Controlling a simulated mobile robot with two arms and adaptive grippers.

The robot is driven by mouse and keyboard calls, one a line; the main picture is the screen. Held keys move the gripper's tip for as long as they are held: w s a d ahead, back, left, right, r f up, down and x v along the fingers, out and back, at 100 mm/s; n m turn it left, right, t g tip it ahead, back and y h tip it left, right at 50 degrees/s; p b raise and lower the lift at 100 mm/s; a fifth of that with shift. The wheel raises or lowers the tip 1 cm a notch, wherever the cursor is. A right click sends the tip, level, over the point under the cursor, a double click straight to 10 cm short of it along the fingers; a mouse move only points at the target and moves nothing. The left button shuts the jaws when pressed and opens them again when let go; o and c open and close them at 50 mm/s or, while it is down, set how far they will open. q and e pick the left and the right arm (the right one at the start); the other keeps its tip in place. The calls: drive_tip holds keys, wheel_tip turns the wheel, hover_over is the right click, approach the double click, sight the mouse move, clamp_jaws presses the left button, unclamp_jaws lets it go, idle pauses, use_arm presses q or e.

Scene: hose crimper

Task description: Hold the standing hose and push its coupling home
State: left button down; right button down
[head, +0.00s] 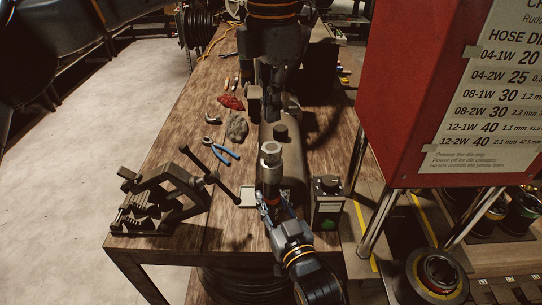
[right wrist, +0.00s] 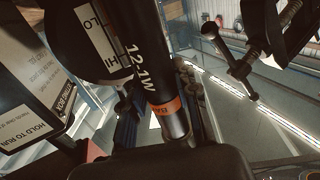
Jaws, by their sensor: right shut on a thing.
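The standing hose (right wrist: 150,65) is black, printed 12-1W, with an orange band near a bare metal end piece (right wrist: 177,126) in the right wrist view. In the head view a silver metal coupling (head: 270,152) stands upright above my right gripper (head: 269,207). My right gripper is shut on the hose, and its fingers also flank the hose in the right wrist view (right wrist: 168,122). How far the coupling sits on the hose cannot be told. My left gripper (head: 272,92) is above and beyond the coupling, apart from it; its fingertips are dark and unclear.
A black vise-like tool (head: 160,200) with a long handle stands to the left. A control box with a green button (head: 328,205) is to the right. Blue pliers (head: 224,153) and a red rag (head: 231,103) lie farther back.

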drive_tip(key=c, duration=0.9)
unclamp_jaws()
drive_tip(key=shift+c, duration=0.2)
